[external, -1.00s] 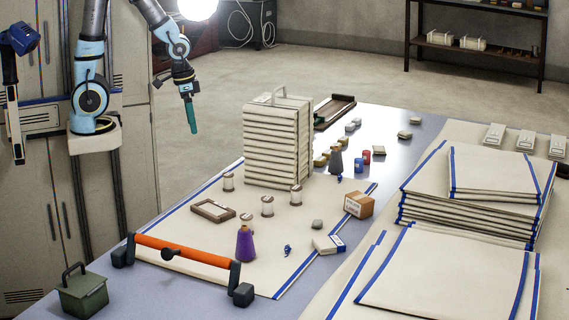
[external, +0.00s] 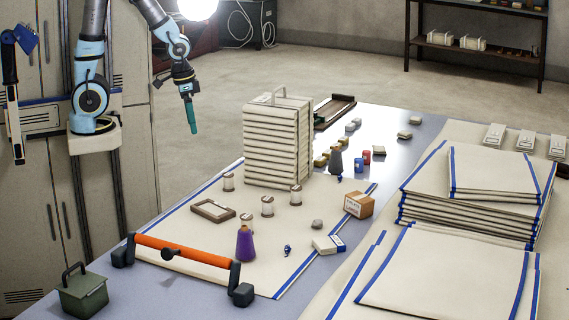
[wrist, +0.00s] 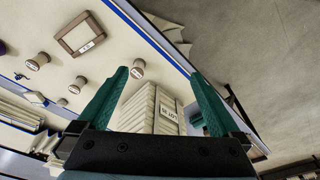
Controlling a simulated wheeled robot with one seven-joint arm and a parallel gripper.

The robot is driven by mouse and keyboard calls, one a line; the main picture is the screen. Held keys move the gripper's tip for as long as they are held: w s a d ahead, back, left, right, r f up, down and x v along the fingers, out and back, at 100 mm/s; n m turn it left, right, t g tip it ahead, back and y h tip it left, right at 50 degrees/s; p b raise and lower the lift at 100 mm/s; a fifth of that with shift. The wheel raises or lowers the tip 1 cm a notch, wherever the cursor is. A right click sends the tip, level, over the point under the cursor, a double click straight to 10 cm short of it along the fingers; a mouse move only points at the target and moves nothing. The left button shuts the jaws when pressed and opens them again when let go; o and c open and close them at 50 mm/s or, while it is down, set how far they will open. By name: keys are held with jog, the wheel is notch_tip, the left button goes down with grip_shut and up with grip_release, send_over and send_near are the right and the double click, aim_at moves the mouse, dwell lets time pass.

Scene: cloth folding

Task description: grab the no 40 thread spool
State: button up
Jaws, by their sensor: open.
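Several small pale thread spools with brown ends stand on the cream cloth: a left spool (external: 228,181), a middle spool (external: 267,206), a right spool (external: 296,195) and one partly hidden behind a purple cone. I cannot read a number on any of them, so I cannot tell which is no 40. In the wrist view, one spool (wrist: 137,68) is close to the left finger, and others lie further left. My gripper (external: 191,114) hangs in the air left of the table, apart from the spools. In the wrist view its teal fingers (wrist: 158,72) are spread and empty.
A tall stack of folded cloth (external: 275,145) stands behind the spools. A brown frame (external: 213,211), purple thread cone (external: 246,245), orange bar handle (external: 187,250) and brown box (external: 358,204) are around them. Folded cloth piles (external: 470,215) fill the right side.

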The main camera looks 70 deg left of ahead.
dwell(0.3)
jog(key=c, duration=0.3)
jog(key=shift+c, duration=0.2)
